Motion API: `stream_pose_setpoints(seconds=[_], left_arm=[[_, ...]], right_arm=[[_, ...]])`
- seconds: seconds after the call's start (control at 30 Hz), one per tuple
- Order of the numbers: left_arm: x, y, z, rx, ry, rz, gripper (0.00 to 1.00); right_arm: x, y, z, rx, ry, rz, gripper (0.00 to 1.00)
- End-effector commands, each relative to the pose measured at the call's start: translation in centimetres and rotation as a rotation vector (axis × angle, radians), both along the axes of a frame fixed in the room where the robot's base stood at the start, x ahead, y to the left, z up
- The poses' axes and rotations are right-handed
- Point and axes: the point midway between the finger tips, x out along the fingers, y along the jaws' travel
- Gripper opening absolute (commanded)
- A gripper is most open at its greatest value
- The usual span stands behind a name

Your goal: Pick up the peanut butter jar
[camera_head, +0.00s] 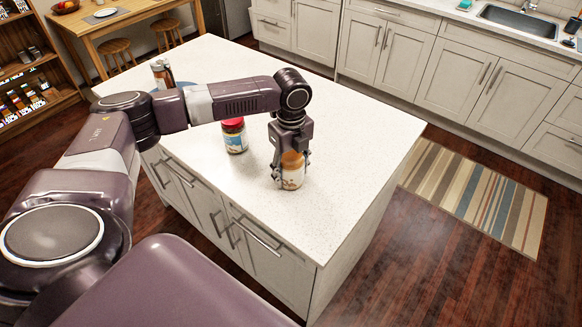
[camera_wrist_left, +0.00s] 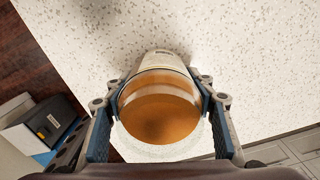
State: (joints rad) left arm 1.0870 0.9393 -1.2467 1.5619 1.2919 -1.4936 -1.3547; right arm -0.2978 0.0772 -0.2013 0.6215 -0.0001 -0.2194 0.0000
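A jar (camera_head: 292,179) with an orange-brown top and a pale label stands upright at the near edge of the white island; it looks like the peanut butter jar. My left gripper (camera_head: 291,172) points down over it, one finger on each side. In the left wrist view, the jar's round orange-brown top (camera_wrist_left: 160,118) fills the space between the blue finger pads, which appear to touch its sides. The gripper seems shut on it. The jar's base appears to rest on the counter. My right gripper is not in view.
A red-lidded jar (camera_head: 235,138) with a blue label stands left of my gripper. Another jar (camera_head: 162,73) and a blue plate (camera_head: 186,86) are at the island's far left, partly behind my arm. The island top (camera_head: 350,125) is clear to the right.

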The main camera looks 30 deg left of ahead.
Motion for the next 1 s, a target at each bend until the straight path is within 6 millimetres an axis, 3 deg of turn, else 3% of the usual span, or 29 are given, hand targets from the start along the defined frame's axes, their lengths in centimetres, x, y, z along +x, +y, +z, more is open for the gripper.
stream_pose_setpoints(seconds=[0.03,0.37,0.77,1.0], left_arm=[[0.0,0.0,0.0,0.000,0.001,0.000,0.43],[0.0,0.0,0.0,0.000,0.001,0.000,0.07],[0.1,0.0,0.9,-0.001,-0.003,0.001,0.07],[0.2,0.0,4.5,-0.002,-0.007,0.001,0.07]], right_arm=[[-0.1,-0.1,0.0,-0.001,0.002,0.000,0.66],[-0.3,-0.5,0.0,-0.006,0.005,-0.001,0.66],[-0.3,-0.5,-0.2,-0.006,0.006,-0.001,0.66],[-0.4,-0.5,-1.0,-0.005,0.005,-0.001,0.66]])
